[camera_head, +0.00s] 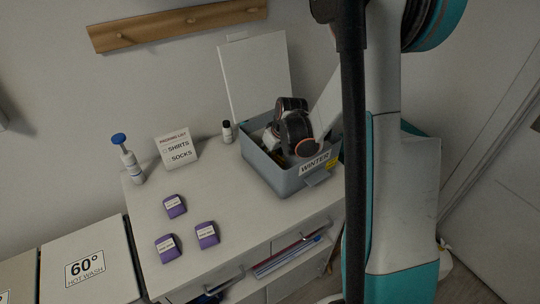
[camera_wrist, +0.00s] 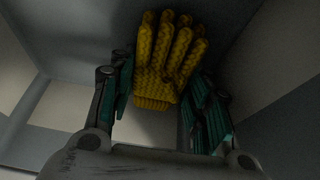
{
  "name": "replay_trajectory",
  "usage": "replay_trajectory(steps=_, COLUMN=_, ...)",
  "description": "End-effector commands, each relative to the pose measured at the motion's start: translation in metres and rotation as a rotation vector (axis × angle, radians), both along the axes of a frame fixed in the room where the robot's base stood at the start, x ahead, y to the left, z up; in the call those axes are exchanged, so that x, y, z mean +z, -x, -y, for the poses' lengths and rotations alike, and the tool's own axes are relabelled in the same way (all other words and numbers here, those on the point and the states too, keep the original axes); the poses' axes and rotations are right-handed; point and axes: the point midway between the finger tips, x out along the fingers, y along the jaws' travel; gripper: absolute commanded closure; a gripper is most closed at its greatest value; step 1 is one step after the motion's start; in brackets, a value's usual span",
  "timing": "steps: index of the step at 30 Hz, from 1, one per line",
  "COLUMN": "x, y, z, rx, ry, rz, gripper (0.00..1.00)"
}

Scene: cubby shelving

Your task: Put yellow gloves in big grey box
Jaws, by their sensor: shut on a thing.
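The big grey box (camera_head: 268,176) stands open on the white cabinet top, with a "WINTER" label on its front. My gripper's wrist end (camera_head: 290,128) is over and partly inside the box in the head view; its fingers are hidden there. In the wrist view, my gripper (camera_wrist: 158,98) has its two fingers on either side of the yellow knitted gloves (camera_wrist: 165,62), shut on them near the cuff. The gloves' fingers point away from my gripper, with grey walls around. A small yellow patch (camera_head: 332,163) shows at the box's right front; I cannot tell what it is.
A white panel (camera_head: 255,75) stands behind the box. A packing-list sign (camera_head: 177,148), a small black-capped bottle (camera_head: 227,132), a blue-topped bottle (camera_head: 127,158) and purple packets (camera_head: 175,206) are on the cabinet top left of the box. A drawer (camera_head: 290,258) below is partly open.

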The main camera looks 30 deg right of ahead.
Motion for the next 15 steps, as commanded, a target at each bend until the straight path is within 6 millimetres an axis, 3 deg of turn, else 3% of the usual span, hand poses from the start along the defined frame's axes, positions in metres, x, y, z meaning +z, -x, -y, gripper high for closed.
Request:
replay_trajectory(steps=7, x=-0.0033, y=0.0002, z=-0.0001, rx=0.000, ry=0.000, rz=0.000, gripper=0.84)
replay_trajectory(steps=8, x=-0.0028, y=0.0002, z=-0.0001, rx=0.000, ry=0.000, rz=0.000, gripper=0.51)
replay_trajectory(steps=10, x=-0.0020, y=0.0002, z=-0.0001, rx=0.000, ry=0.000, rz=0.000, gripper=0.36)
replay_trajectory(steps=15, x=-0.0019, y=0.0002, z=-0.0001, rx=0.000, ry=0.000, rz=0.000, gripper=0.36)
